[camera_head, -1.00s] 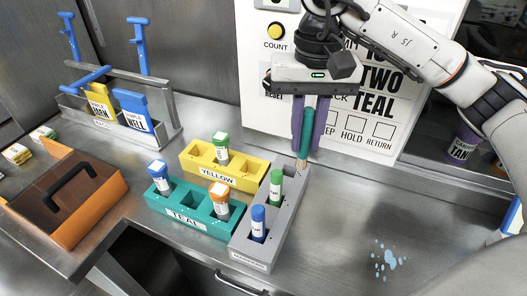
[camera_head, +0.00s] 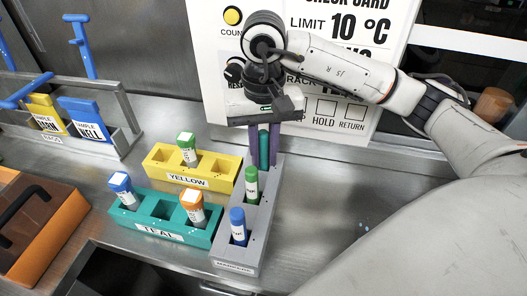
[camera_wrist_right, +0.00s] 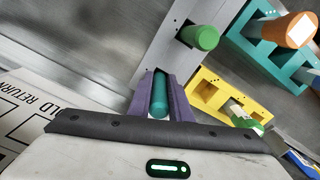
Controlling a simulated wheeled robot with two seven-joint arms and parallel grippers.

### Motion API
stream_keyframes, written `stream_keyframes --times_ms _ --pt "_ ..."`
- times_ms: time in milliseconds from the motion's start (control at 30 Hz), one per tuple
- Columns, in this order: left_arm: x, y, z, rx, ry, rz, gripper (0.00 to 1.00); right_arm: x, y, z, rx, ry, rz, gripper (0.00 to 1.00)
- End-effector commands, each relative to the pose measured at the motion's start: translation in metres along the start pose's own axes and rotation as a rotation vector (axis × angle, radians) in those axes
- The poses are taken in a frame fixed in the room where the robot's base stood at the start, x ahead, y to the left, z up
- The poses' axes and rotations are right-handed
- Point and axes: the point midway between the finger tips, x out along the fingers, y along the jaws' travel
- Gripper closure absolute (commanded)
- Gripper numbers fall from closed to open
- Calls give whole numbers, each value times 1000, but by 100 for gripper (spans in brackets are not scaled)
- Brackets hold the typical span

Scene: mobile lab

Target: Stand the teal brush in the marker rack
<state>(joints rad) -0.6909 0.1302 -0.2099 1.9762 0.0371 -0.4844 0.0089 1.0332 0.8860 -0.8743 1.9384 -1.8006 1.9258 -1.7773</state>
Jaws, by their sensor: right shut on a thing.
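The teal brush (camera_head: 264,147) is upright between the purple fingers of my right gripper (camera_head: 264,152), which is shut on it. It also shows in the wrist view (camera_wrist_right: 159,92), between the gripper's fingers (camera_wrist_right: 160,97). The grey marker rack (camera_head: 262,201) holds a green marker (camera_head: 251,185) and a blue marker (camera_head: 238,226). The brush is at the rack's far end, behind the green marker. Its lower end is hidden, so I cannot tell how deep it sits in the slot. My left gripper is out of view.
A brown and orange case (camera_head: 50,240) is at the lower left. A white sign board (camera_head: 212,70) stands behind. The counter right of the rack is clear.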

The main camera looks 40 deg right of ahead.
Motion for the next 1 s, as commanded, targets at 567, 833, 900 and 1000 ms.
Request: stream_keyframes --times_ms 567,833,900,1000 --pt "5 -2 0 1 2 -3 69 2 0 0 0 1 -1 63" --pt "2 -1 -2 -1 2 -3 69 -7 -1 -1 0 3 -2 63" --pt "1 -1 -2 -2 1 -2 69 -18 -1 -1 0 4 -4 63" --pt "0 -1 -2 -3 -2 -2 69 -41 -1 -2 1 6 -5 63"
